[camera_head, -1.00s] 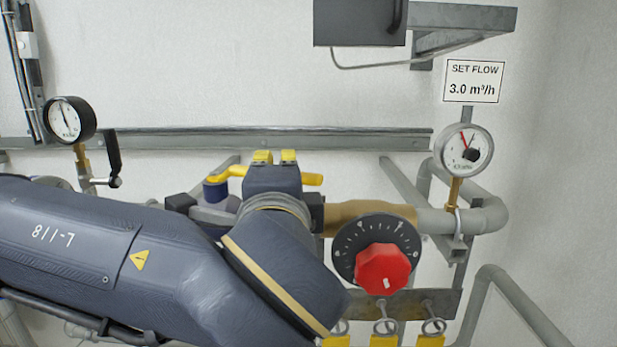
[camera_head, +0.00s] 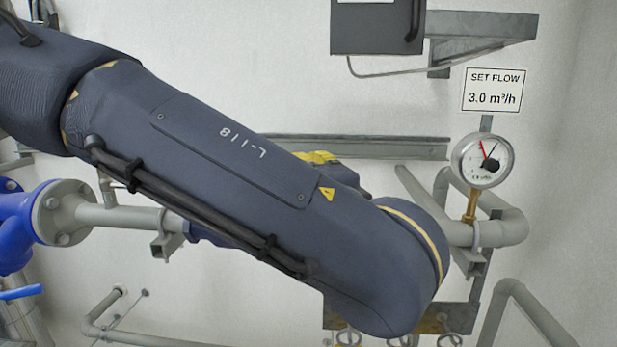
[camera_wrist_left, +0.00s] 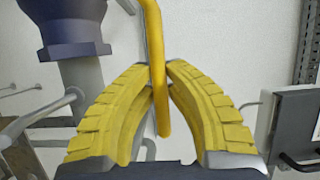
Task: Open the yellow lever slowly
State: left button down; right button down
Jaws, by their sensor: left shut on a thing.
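The yellow lever (camera_wrist_left: 153,40) runs down between the fingers of my left gripper (camera_wrist_left: 162,75) in the left wrist view. The ridged yellow fingers are closed on it from both sides. A dark blue-purple valve body (camera_wrist_left: 68,25) sits beside the lever at upper left. In the head view my left arm stretches across the middle and hides the lever and most of the gripper. Only yellow and dark parts of my left gripper (camera_head: 318,157) show above the arm. My right gripper is in neither view.
A round gauge (camera_head: 482,160) stands on the pipe at right, under a "SET FLOW 3.0 m³/h" sign (camera_head: 493,90). A dark box (camera_head: 375,28) and shelf are above. A metal rail (camera_head: 370,147) crosses the wall.

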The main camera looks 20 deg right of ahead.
pick_arm(q)
jog(key=shift+w+r, duration=0.1)
jog(key=shift+r, duration=0.05)
jog(key=c, duration=1.4)
grip_release()
jog(key=shift+s+a, duration=0.15)
jog(key=shift+s, duration=1.75)
jog(key=shift+s+a, duration=0.15)
jog(key=shift+s, duration=1.7)
